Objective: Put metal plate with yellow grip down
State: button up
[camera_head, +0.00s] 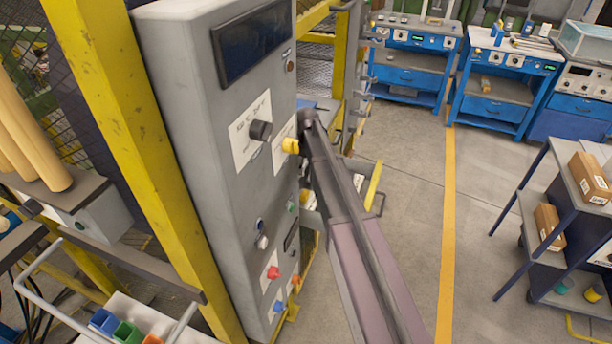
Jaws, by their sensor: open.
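I cannot make out the metal plate with yellow grip for certain. A small yellow knob-like part (290,146) sits on a pale label on the side of the grey control cabinet, and I cannot tell a metal plate with it. A yellow strip (375,181) shows low behind my arm, partly hidden, and I cannot tell what it belongs to. My arm reaches up from the bottom centre, and its far end is beside the cabinet's right edge. My gripper is not visible, and no held thing shows.
The grey control cabinet (185,100) stands close on the left beside a yellow post (115,120). Blue workbenches (410,75) stand at the back. A shelf cart with cardboard boxes (590,178) is at the right. The floor between, with a yellow line (447,230), is clear.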

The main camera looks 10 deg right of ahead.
aim_at(307, 193)
jog(key=d+y+b, duration=0.1)
jog(key=s+d+f+t+y+b, duration=0.1)
jog(key=d, duration=0.1)
jog(key=s+d+t+y+b, duration=0.1)
jog(key=shift+s+d+f+y, duration=0.15)
jog(key=shift+d+f+y, duration=0.2)
jog(key=shift+y, duration=0.05)
jog(key=b+x, duration=0.8)
jog(key=shift+f, duration=0.3)
dwell(0.4)
jog(key=shift+a+f, duration=0.1)
dwell(0.3)
